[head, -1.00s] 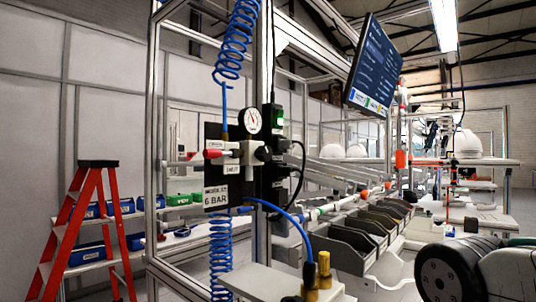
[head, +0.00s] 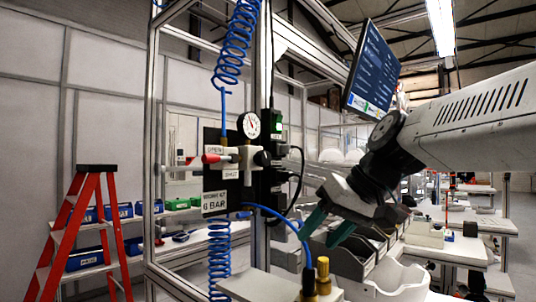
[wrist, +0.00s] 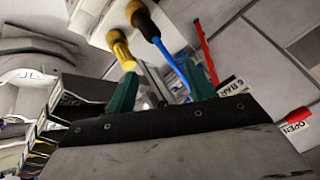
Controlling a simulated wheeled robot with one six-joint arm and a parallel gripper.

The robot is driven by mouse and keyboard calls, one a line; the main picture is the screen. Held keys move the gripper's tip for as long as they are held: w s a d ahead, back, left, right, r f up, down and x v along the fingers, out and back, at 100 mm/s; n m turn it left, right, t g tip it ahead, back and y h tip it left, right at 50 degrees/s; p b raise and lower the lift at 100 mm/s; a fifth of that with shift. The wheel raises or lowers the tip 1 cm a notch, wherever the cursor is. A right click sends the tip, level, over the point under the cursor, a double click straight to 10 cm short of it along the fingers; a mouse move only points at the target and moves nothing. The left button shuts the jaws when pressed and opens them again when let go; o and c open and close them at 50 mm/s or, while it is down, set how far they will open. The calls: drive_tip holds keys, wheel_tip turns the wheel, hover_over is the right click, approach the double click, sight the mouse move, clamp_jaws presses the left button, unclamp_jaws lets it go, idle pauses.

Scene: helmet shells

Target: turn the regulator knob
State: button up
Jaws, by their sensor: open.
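The black regulator knob (head: 262,158) appears at the right of the metal valve body on the dark panel, beside the round pressure gauge (head: 250,125). A red-tipped lever (head: 212,158) with OPEN and SHUT labels is on the left of that body. My gripper (head: 324,230) has teal fingers, spread apart and empty. In the head view it is lower and to the right of the knob, apart from it. In the wrist view my gripper (wrist: 161,90) points toward the hose fittings, and the red lever tip (wrist: 299,114) shows at the right edge. I cannot make out the knob there.
A brass fitting (head: 323,275) and a blue hose (head: 290,218) rise from a pale box below my gripper. A label plate (head: 215,201) reads 6 BAR. A red stepladder (head: 64,240) is at the left.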

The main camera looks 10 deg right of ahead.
drive_tip(key=w+r+n+t+y, duration=0.1)
drive_tip(key=w+r+t+y, duration=0.1)
drive_tip(key=w+r, duration=0.45)
drive_tip(key=n+t+y, duration=0.2)
drive_tip(key=n, duration=0.2)
approach(267, 155)
drive_tip(key=w+a, duration=0.1)
drive_tip(key=a, duration=0.1)
drive_tip(key=x, duration=0.7)
drive_tip(key=shift+w+d+f, duration=0.2)
drive_tip(key=shift+w+f, duration=0.2)
drive_tip(key=shift+f, duration=0.05)
drive_tip(key=c, duration=1)
